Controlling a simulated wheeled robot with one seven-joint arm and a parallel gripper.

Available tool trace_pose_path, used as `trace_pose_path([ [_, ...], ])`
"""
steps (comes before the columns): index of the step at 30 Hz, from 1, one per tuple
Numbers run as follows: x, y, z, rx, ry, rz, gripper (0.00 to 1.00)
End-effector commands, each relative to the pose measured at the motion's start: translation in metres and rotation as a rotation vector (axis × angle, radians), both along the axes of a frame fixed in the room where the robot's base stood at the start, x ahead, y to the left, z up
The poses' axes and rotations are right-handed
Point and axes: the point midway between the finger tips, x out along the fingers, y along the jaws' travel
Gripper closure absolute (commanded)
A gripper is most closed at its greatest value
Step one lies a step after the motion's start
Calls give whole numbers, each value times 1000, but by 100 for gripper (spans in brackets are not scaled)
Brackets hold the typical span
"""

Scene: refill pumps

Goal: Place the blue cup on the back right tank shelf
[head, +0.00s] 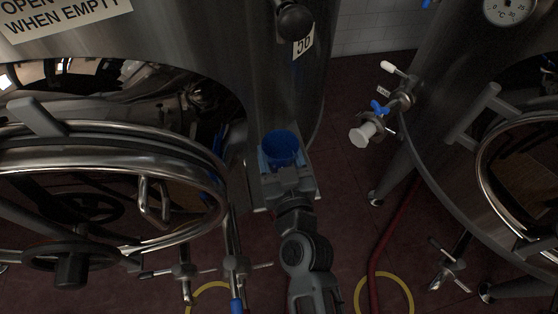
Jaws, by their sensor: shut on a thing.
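The blue cup (282,147) is upright in the middle of the head view, with its open top facing the camera. My gripper (283,165) is shut on the cup, with its fingers along the cup's sides. A small grey ledge (305,160), which may be the tank shelf, shows beside and partly beneath the gripper, against the left tank (285,85). The gripper and cup hide much of it. I cannot tell whether the cup touches it.
The left tank's open round hatch (215,195) and handwheel are close to the left of my arm.

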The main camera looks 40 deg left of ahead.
Motion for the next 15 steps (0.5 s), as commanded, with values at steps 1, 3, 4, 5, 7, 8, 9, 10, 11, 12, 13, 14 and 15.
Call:
trace_pose_path([
  [1, 0, 0, -13, 1, 2, 1, 73],
  [3, -1, 1, -19, 2, 1, 2, 73],
  [4, -1, 1, -21, 1, 0, 2, 73],
  [5, -1, 1, -22, 1, -1, 1, 73],
  [7, 0, 0, -22, 1, 0, 1, 73],
  [8, 0, 0, -22, 1, 0, 1, 73],
  [9, 0, 0, -21, 1, 0, 1, 73],
  [10, 0, 0, -21, 1, 0, 1, 73],
  [11, 0, 0, -21, 1, 0, 1, 73],
  [12, 0, 0, -21, 1, 0, 1, 73],
  [13, 0, 0, -21, 1, 0, 1, 73],
  [14, 0, 0, -21, 1, 0, 1, 73],
  [15, 0, 0, -21, 1, 0, 1, 73],
])
